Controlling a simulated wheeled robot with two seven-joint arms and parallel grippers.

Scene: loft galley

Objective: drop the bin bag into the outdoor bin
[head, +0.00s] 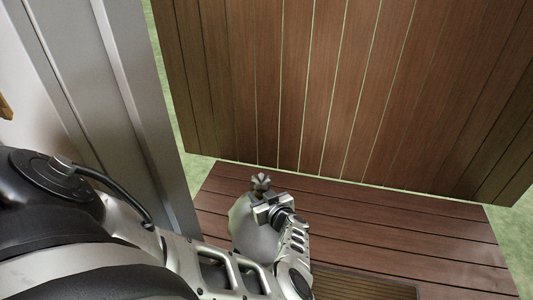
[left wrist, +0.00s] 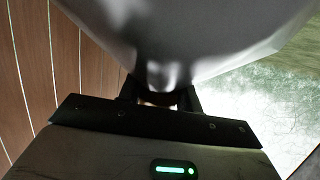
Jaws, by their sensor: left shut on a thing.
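The bin bag (head: 248,236) is pale grey with a darker gathered knot (head: 261,182) at its top. My left gripper (head: 266,207) is shut on the bag near the knot and holds it over the wooden deck, just beyond the grey frame. In the left wrist view the bag (left wrist: 190,35) fills the upper part, and the fingers (left wrist: 158,95) close on its neck. The gripper hides part of the bag in the head view. I cannot make out an outdoor bin in either view. My right gripper is in neither view.
A grey metal frame (head: 125,90) stands close on the left, beside my left arm. A tall brown slatted wooden wall (head: 330,90) stands beyond the deck (head: 400,235). A brown ribbed mat (head: 360,287) lies at the bottom. Green grass (head: 518,240) shows past the deck's edges.

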